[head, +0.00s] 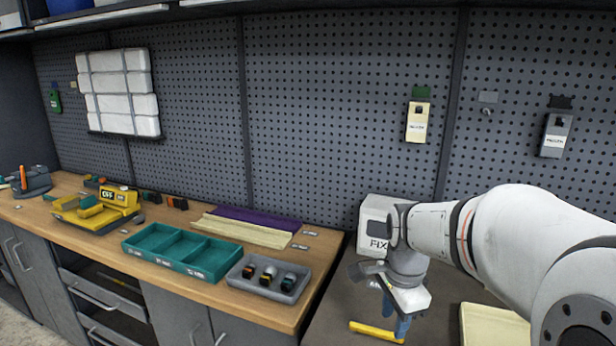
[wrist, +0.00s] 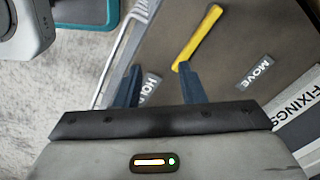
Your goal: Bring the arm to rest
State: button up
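My gripper (head: 395,318) hangs low over the grey worktop (head: 345,300) at the right of the head view, with its blue fingers pointing down. In the wrist view my gripper (wrist: 158,72) has its two fingers apart, and nothing shows held between them. A yellow bar (head: 376,332) lies on the worktop beside the fingers. In the wrist view the yellow bar (wrist: 198,38) has one end close to the right fingertip; I cannot tell whether they touch. A label reading MOVE (wrist: 254,74) lies to its right, and another label (wrist: 150,88) is partly hidden behind the fingers.
A white box marked FIX (head: 375,222) stands behind my gripper. A cream block (head: 490,328) lies under my arm. On the wooden bench are a grey tray (head: 240,282) with small parts, a teal tray (head: 142,258) and a yellow device (head: 75,216).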

jog(key=s+a+n+t, duration=0.1)
jog(key=s+a+n, duration=0.1)
jog(key=s+n, duration=1)
jog(key=shift+s+f+n+t, duration=0.3)
jog(key=shift+f+n+t, duration=0.15)
jog(key=shift+n, duration=1.25)
